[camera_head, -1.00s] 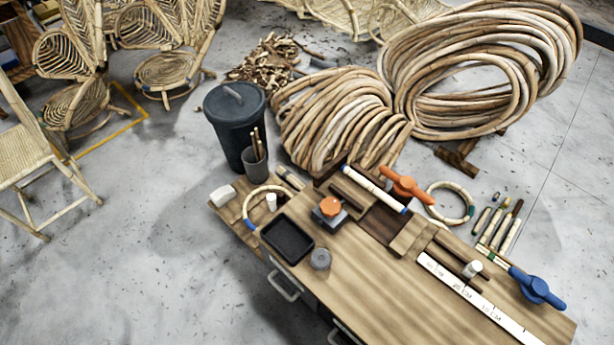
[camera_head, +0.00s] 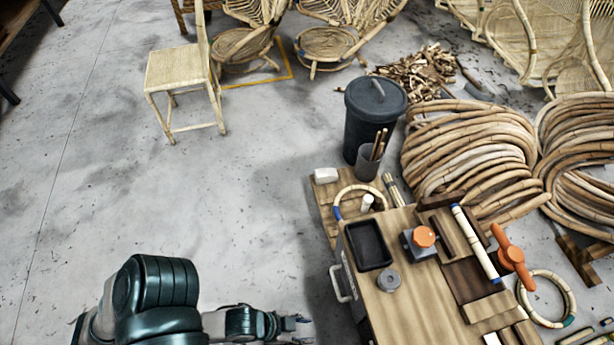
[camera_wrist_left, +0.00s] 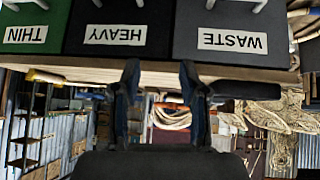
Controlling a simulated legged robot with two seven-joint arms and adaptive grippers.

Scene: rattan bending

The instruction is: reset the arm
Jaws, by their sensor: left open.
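My left arm comes in along the bottom of the head view, with its dark upper links at the lower left. My left gripper (camera_head: 301,330) is at the bottom edge, over the floor and left of the workbench (camera_head: 425,305). In the left wrist view the gripper (camera_wrist_left: 160,75) shows two dark fingers spread apart with nothing between them. It is open and empty. My right gripper is not in view.
A black tray (camera_head: 369,245), an orange-topped device (camera_head: 424,237) and an orange clamp (camera_head: 512,256) sit on the workbench. A dark bin (camera_head: 372,118) and rattan coils (camera_head: 470,155) stand behind. Upside-down HEAVY (camera_wrist_left: 115,36) and WASTE (camera_wrist_left: 232,39) labels show.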

